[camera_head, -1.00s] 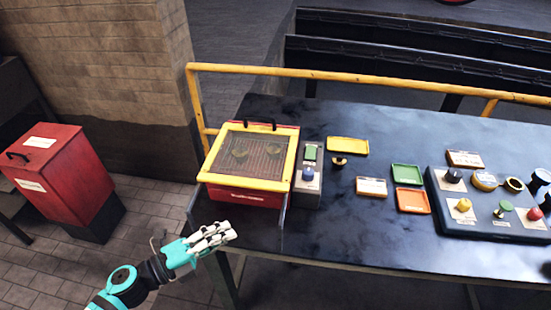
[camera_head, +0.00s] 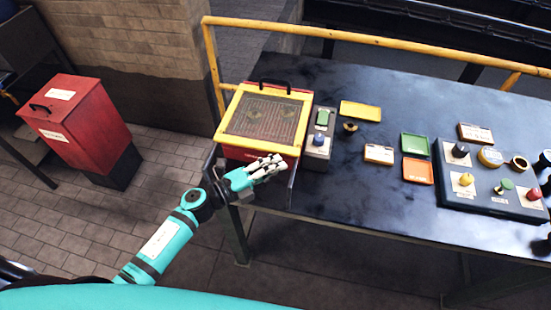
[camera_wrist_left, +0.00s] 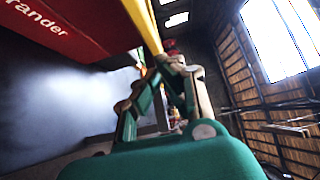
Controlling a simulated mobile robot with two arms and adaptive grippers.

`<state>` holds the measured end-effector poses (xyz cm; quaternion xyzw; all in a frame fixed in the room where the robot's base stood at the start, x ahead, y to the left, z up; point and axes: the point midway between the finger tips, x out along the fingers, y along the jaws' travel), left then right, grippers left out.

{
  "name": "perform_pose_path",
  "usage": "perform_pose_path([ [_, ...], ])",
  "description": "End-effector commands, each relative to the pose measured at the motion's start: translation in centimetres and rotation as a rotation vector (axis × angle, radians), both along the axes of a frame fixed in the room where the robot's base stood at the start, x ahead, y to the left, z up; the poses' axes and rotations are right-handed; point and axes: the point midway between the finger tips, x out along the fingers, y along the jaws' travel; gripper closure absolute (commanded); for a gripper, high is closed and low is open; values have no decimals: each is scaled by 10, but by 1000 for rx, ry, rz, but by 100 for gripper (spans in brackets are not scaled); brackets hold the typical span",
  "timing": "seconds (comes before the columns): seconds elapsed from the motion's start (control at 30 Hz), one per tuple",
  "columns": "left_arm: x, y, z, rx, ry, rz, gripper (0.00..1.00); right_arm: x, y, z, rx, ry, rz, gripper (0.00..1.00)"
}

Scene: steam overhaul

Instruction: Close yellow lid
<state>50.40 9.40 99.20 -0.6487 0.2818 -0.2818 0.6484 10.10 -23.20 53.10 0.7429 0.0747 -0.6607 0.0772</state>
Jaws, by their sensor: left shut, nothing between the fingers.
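The yellow lid (camera_head: 226,131) is a yellow frame around a dark mesh window, over a red box (camera_head: 238,153) at the left end of the table. It looks about level; I cannot tell if a gap remains under it. My left gripper (camera_head: 276,165) is shut and empty at the box's front, by the lid's front edge. In the left wrist view the fingertips (camera_wrist_left: 166,66) are close to the lid's yellow edge (camera_wrist_left: 146,22), with the red box (camera_wrist_left: 75,28) at upper left. Contact is unclear. My right gripper is out of view.
A grey panel (camera_head: 319,148) with green and blue buttons stands just right of the box. Coloured trays and a knob board (camera_head: 480,205) lie further right on the dark table (camera_head: 370,205). A yellow rail (camera_head: 400,50) runs behind. A red bin (camera_head: 75,115) stands left.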

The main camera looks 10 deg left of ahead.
Motion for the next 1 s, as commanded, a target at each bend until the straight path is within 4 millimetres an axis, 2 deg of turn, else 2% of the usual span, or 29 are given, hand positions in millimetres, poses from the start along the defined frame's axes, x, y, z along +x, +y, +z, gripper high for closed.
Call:
perform_pose_path([
  [0.13, 8, 0, 0, 0, 0, 1, 100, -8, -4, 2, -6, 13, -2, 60],
  [0.4, 8, 0, 0, 0, 0, 0, 100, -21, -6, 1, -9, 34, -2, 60],
  [0.53, 15, 0, -1, 1, -2, 0, 100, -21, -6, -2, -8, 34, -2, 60],
  [0.7, 40, -1, -2, 1, -3, -1, 100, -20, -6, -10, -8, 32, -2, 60],
  [0.8, 48, -1, -2, 2, -1, 0, 100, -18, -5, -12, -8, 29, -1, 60],
  [1.0, 50, 0, -1, 2, 1, 4, 100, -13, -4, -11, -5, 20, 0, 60],
])
